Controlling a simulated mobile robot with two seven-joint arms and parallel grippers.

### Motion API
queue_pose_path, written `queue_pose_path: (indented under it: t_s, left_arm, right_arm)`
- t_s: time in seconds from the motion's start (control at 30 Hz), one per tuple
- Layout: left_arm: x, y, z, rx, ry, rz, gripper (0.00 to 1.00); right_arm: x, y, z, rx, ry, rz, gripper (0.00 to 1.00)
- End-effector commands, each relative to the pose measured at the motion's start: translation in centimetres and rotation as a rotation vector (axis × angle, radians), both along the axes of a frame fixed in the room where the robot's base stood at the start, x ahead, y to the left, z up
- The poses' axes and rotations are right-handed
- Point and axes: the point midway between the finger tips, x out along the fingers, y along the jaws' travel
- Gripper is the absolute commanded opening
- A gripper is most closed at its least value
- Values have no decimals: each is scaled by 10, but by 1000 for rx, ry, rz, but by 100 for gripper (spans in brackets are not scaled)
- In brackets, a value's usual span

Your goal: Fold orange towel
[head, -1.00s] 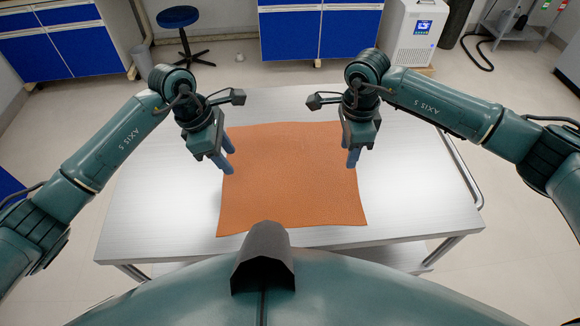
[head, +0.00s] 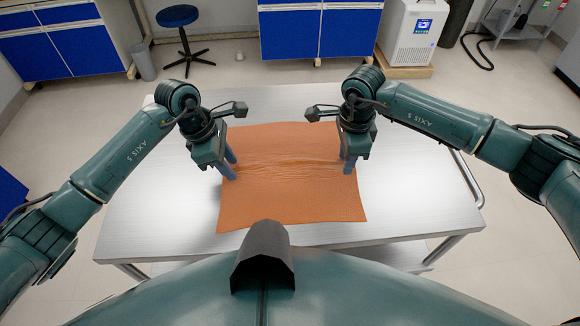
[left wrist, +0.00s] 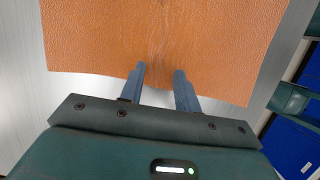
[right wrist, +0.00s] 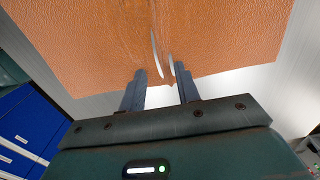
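The orange towel (head: 285,205) lies spread on the metal table, with a band of wrinkles running across its middle between my grippers. My left gripper (head: 233,164) is at its left edge, and my right gripper (head: 349,166) at its right edge. In the left wrist view, the left fingers (left wrist: 159,70) stand apart over the towel's edge (left wrist: 95,50), with faint creases ahead of them. In the right wrist view, the right fingers (right wrist: 160,70) also stand apart, with the bunched towel (right wrist: 215,40) and bright slits between ridges in front. Contact at the fingertips is unclear.
The table (head: 150,215) is bare around the towel on both sides. Blue cabinets (head: 320,30), a stool (head: 180,20) and a white machine (head: 415,35) stand behind it on the floor, away from my arms.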

Motion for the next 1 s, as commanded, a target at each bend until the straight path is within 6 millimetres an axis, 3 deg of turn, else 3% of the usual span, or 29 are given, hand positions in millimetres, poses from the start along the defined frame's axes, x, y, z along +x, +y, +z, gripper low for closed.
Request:
queue_pose_path:
  t_s: [0.77, 1.0]
  left_arm:
    - [-1, 1, -2, 3, 3, 1, 0]
    - [-1, 1, -2, 3, 4, 1, 0]
  right_arm:
    - [0, -1, -1, -1, 2, -1, 0]
    - [0, -1, -1, -1, 2, -1, 0]
